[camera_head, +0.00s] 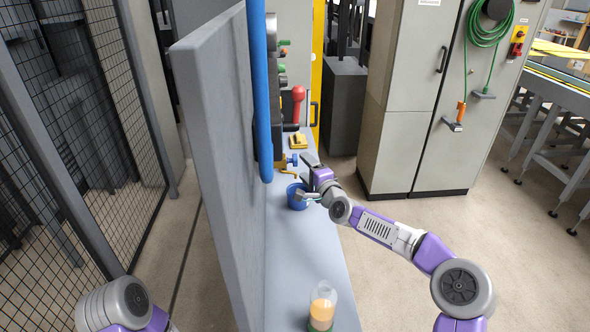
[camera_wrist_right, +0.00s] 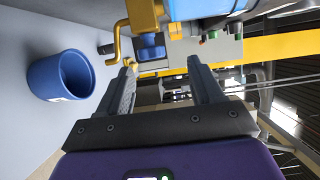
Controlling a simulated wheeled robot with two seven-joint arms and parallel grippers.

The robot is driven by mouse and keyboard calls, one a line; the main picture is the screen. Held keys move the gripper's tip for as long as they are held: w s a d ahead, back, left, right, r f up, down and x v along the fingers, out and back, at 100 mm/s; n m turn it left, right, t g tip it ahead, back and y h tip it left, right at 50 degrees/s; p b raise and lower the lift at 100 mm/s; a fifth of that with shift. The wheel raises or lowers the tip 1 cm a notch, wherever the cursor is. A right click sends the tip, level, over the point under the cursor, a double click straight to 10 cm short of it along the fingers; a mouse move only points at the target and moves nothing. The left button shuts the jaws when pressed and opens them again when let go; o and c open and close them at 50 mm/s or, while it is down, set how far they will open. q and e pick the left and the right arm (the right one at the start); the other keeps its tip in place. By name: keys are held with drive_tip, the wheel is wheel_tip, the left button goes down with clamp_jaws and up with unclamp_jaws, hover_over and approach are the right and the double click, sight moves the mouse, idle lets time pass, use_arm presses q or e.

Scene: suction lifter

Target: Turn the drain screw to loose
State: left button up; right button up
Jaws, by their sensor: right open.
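A blue knob (camera_head: 292,159), which looks like the drain screw, sits above a bent brass spout (camera_head: 288,174) by the wall panel. In the right wrist view the blue knob (camera_wrist_right: 150,47) lies beyond the fingertips, between their lines, with the brass spout (camera_wrist_right: 116,38) to its left. My right gripper (camera_head: 305,167) is open and empty, close to the knob and spout; the wrist view shows its two fingers apart (camera_wrist_right: 162,66). I see no contact with the knob. My left arm shows at the lower left, but its gripper is out of view.
A blue bucket (camera_head: 296,200) stands on the narrow grey bench (camera_head: 300,255) below the spout. A clear container of orange liquid (camera_head: 322,302) stands at the near end. A grey panel (camera_head: 215,130) and blue pipe (camera_head: 259,90) bound the left side. A yellow object (camera_head: 298,140) lies farther back.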

sight(294, 161)
use_arm(q)
drive_tip(key=shift+f, duration=0.65)
use_arm(e)
drive_tip(key=shift+f+x, duration=0.25)
drive_tip(key=shift+x, duration=1)
drive_tip(key=shift+f+x, duration=0.2)
drive_tip(key=shift+x, duration=1.05)
drive_tip(key=shift+f+x, duration=0.25)
drive_tip(key=shift+x, duration=1)
drive_tip(key=shift+b, duration=0.3)
drive_tip(key=c, duration=1)
drive_tip(key=shift+o, duration=0.2)
drive_tip(key=b, duration=0.2)
drive_tip(key=t+b, duration=0.1)
drive_tip(key=b, duration=0.2)
drive_tip(key=shift+a+f+n+y+b, duration=0.15)
drive_tip(key=shift+f+n+y+b, duration=0.15)
drive_tip(key=shift+a+r+n, duration=0.1)
drive_tip(key=shift+a+n, duration=0.05)
drive_tip(key=shift+n, duration=0.15)
use_arm(q)
wheel_tip(294, 161, down, 6)
drive_tip(key=shift+r, duration=0.1)
use_arm(e)
drive_tip(key=shift+t+y, duration=0.3)
drive_tip(key=shift+t, duration=0.2)
drive_tip(key=shift+r, duration=0.15)
